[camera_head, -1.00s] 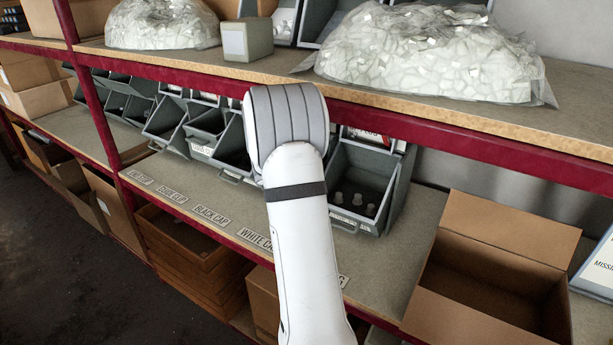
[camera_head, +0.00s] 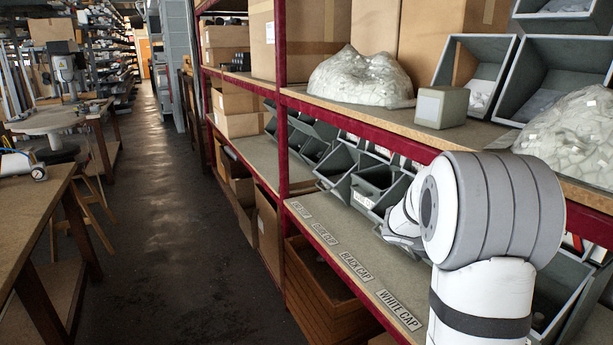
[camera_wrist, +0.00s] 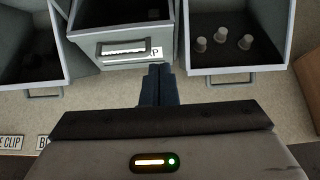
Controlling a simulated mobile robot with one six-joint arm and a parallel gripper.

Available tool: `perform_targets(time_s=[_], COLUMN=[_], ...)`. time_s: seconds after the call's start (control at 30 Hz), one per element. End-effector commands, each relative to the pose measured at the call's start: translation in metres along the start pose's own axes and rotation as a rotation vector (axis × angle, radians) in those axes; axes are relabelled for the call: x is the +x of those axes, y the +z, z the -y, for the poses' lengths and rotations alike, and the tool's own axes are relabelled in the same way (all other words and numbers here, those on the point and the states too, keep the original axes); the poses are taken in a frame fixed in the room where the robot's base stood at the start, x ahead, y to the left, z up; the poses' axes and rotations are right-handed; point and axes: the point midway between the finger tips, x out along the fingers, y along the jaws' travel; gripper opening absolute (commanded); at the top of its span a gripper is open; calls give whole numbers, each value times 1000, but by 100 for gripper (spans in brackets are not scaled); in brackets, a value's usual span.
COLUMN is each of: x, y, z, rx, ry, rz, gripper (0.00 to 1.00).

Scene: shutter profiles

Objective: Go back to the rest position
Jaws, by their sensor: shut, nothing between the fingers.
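My gripper (camera_wrist: 160,72) is shut and empty in the wrist view. Its fingers point at the shelf bins, just below the front of a middle grey bin (camera_wrist: 126,48) with a handle and a label. In the head view my white and grey arm fills the right side, bent at the elbow in front of the shelf.
A right bin (camera_wrist: 232,45) holds a few pale caps, and a left bin (camera_wrist: 28,55) looks dark inside. The red-framed shelf's upper board (camera_head: 470,134) is close to my arm. The aisle floor (camera_head: 165,230) at left is clear. A wooden workbench (camera_head: 30,220) stands far left.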

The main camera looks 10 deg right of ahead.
Motion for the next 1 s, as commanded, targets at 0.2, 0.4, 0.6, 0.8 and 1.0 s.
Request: perform_targets(time_s=[0.2,0.4,0.6,0.8,1.0], x=[-60,-146,-228,-280,-294], y=[-22,-77,-141,-184,-196], z=[29,75,116,140,146], rx=[385,966,1474,1763,1840], ry=[-35,-162,-393,-630,-715], rz=[-126,-357,-609,-776,-820], gripper=[0,0,0,0,0])
